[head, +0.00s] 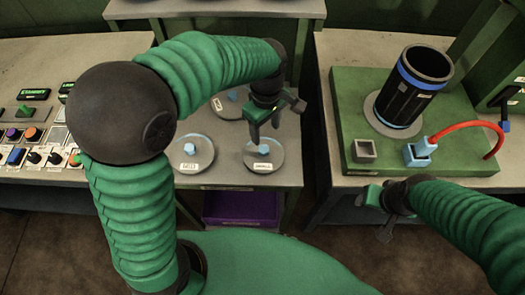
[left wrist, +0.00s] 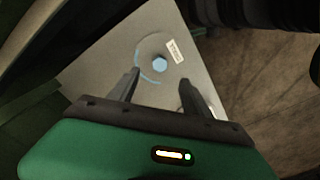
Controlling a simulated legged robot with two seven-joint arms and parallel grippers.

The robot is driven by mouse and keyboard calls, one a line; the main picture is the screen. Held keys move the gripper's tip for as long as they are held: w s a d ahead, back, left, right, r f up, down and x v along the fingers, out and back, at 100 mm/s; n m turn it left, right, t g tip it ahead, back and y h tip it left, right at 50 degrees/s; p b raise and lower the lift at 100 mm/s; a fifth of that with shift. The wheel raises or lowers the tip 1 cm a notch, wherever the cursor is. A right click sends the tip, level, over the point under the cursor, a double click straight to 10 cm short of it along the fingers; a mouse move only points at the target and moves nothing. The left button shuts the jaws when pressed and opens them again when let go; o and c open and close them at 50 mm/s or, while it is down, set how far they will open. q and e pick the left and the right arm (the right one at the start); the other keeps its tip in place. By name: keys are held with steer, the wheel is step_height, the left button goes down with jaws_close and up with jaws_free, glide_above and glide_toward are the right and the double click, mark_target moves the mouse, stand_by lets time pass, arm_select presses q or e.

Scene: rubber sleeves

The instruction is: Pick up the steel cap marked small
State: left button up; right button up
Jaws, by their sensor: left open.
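Three round steel caps with blue knobs lie on the middle table: a front left cap (head: 194,153), a front right cap (head: 264,154) and a back cap (head: 228,104), partly behind my left arm. Each bears a small white label, too small for me to read surely, so I cannot tell which is marked small. My left gripper (head: 268,124) is open and empty above the front right cap. In the left wrist view a blue knob (left wrist: 160,64) shows just beyond and between the open fingers (left wrist: 159,80), apart from them. My right gripper (head: 376,205) is by the right table's front edge.
The right table carries a green base with a black cylinder (head: 413,88), a blue block (head: 417,153), a red hose (head: 468,126) and a grey square socket (head: 364,150). A control panel (head: 38,135) stands left. A purple bin (head: 240,207) sits below the middle table.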

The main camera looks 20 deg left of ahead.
mark_target(263, 148)
arm_select(q)
steer(key=f, duration=0.2)
steer(key=w+f, duration=0.1)
steer(key=f, duration=0.4)
steer(key=shift+w+f+b, duration=0.2)
steer(key=shift+f+b, duration=0.1)
steer(key=f, duration=0.3)
steer(key=s+f, duration=0.1)
steer(key=shift+s+a+f, duration=0.1)
steer(key=shift+a+f, duration=0.15)
steer(key=shift+a, duration=0.1)
steer(key=shift+f, duration=0.15)
jaws_close()
